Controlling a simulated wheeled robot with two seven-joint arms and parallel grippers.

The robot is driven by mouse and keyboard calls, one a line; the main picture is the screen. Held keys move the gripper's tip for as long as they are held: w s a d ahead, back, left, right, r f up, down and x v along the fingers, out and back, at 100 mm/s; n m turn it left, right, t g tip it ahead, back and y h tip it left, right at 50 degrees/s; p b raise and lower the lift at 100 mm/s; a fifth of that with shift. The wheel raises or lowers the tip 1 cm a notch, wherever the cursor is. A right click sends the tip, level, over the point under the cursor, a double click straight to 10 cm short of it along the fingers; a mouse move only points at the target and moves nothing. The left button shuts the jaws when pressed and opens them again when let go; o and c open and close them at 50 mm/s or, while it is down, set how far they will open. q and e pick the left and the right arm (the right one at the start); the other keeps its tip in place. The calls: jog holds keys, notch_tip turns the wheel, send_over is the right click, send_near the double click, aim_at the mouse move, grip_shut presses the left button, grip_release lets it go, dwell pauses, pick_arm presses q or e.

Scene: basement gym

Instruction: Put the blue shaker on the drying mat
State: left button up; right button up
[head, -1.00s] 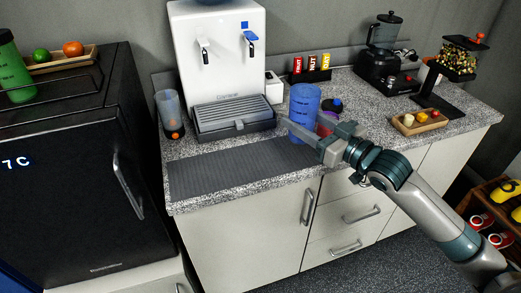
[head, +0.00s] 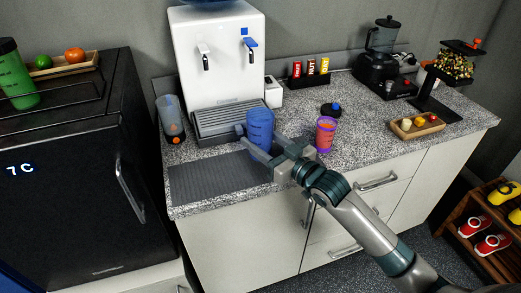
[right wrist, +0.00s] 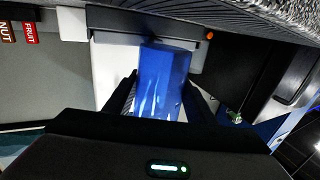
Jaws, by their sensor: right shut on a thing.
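The blue shaker (head: 261,125) is a translucent blue cup, upright, in front of the water dispenser. My right gripper (head: 262,149) is shut on it, with a finger at either side of its lower part. In the right wrist view the blue shaker (right wrist: 163,80) sits between the two dark fingers (right wrist: 158,95). The drying mat (head: 208,182) is a dark grey ribbed strip along the counter's front left edge. The shaker is over or beside the mat's right end; I cannot tell whether its base touches anything. My left gripper is not in view.
A purple and orange cup (head: 325,135) and a dark lid with a blue knob (head: 331,109) stand right of the shaker. The water dispenser (head: 222,55) with its drip tray (head: 215,122) is behind. A grey bottle (head: 171,118) stands left. Most of the mat is bare.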

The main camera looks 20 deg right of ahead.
jog(key=shift+f, duration=0.1)
jog(key=shift+f, duration=0.35)
notch_tip(320, 180, down, 3)
jog(key=shift+r+p, duration=0.1)
jog(key=shift+p, duration=0.2)
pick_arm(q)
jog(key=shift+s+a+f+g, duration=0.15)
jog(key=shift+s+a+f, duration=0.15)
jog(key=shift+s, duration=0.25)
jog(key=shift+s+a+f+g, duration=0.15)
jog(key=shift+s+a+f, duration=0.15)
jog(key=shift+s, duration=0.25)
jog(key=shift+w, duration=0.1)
pick_arm(e)
jog(key=shift+f, duration=0.25)
jog(key=o, duration=0.9)
jog(key=shift+c, duration=0.2)
jog(key=o, duration=0.4)
jog(key=shift+c, duration=0.2)
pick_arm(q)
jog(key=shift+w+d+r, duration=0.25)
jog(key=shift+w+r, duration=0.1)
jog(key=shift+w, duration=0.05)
